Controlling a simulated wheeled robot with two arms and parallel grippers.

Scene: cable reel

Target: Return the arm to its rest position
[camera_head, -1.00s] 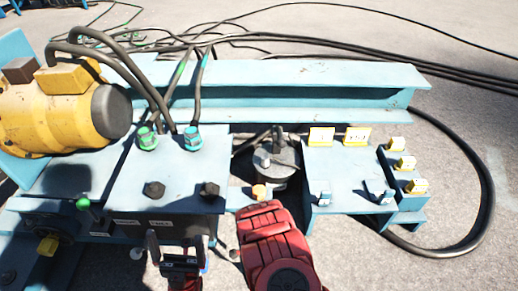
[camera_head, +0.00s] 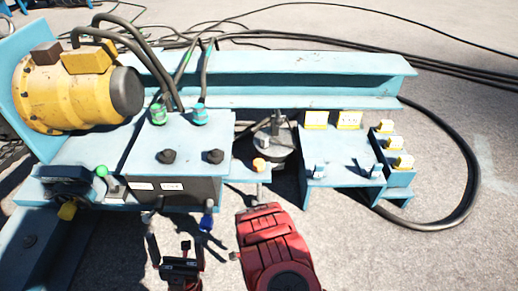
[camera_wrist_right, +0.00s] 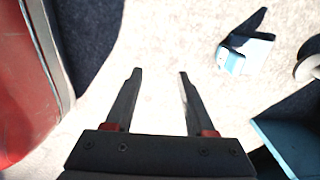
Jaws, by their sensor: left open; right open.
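My left gripper (camera_head: 178,232) is in the lower middle of the head view, in front of the dark panel of the blue machine frame (camera_head: 330,65). Its two dark fingers are spread, and nothing shows held between them. A small blue handle (camera_head: 207,217) shows close to its right finger; I cannot tell whether they touch. My right gripper (camera_wrist_right: 160,75) shows in the right wrist view with its fingers apart and empty above pale ground. I cannot make out its fingers in the head view. A red arm link of mine fills the lower middle there.
A yellow motor (camera_head: 75,92) sits at the left of the frame. Green and teal hose fittings (camera_head: 199,115) stand on the block. A black cable (camera_head: 472,180) loops at the right. A small blue part (camera_wrist_right: 232,60) shows in the wrist view. Ground at lower right is open.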

